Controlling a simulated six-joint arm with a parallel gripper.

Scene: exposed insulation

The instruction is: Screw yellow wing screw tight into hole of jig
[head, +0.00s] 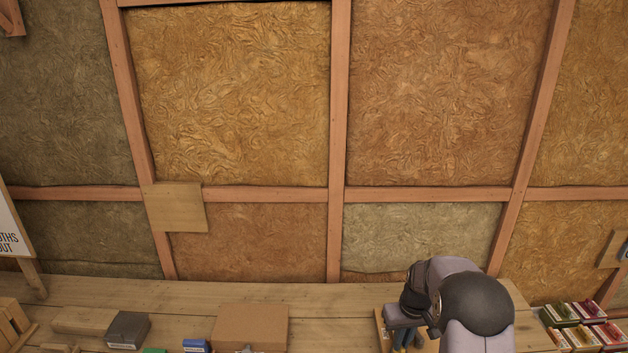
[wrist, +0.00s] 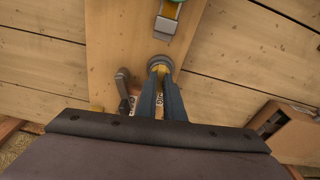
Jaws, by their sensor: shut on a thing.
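In the wrist view the yellow wing screw (wrist: 160,69) shows as a small yellow patch between the tips of my gripper (wrist: 161,72). The two dark blue fingers are shut on it. A grey round collar sits around or just behind the screw, on the pale wooden board of the jig (wrist: 115,45). The hole is hidden, and I cannot tell how deep the screw sits. In the head view my gripper (head: 408,340) is low at the right, mostly covered by my arm, and the jig's wooden edge (head: 381,328) shows beside it.
On the jig, a grey lever (wrist: 123,84) stands left of my fingers, and a metal part (wrist: 166,26) lies beyond them. A brown box (head: 250,326) and a grey block (head: 128,330) stand left on the bench. Several coloured boxes (head: 585,320) are at the right.

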